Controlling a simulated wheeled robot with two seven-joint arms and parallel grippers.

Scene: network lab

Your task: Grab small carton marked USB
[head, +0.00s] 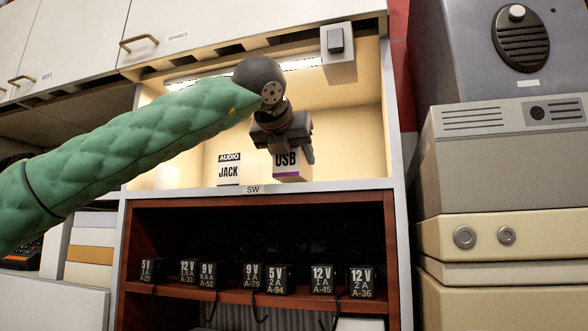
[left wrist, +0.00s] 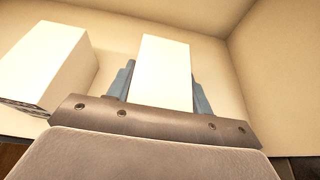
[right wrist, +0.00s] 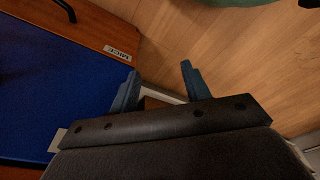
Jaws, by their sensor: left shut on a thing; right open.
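The small white carton marked USB (head: 288,167) is in the lit shelf bay, with a purple stripe at its bottom edge. My left gripper (head: 284,146) comes down over its top and is shut on it. In the left wrist view the white carton (left wrist: 164,75) is between the two blue fingers. I cannot tell whether it touches the shelf. My right gripper (right wrist: 160,88) is open and empty in the right wrist view, and is not in the head view.
A carton marked AUDIO JACK (head: 229,172) stands left of the USB carton, and close by in the left wrist view (left wrist: 45,65). Several black adapters (head: 278,279) line the lower shelf. Stacked devices (head: 500,160) stand at right. A wooden drawer labelled MICE (right wrist: 115,50) is near my right gripper.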

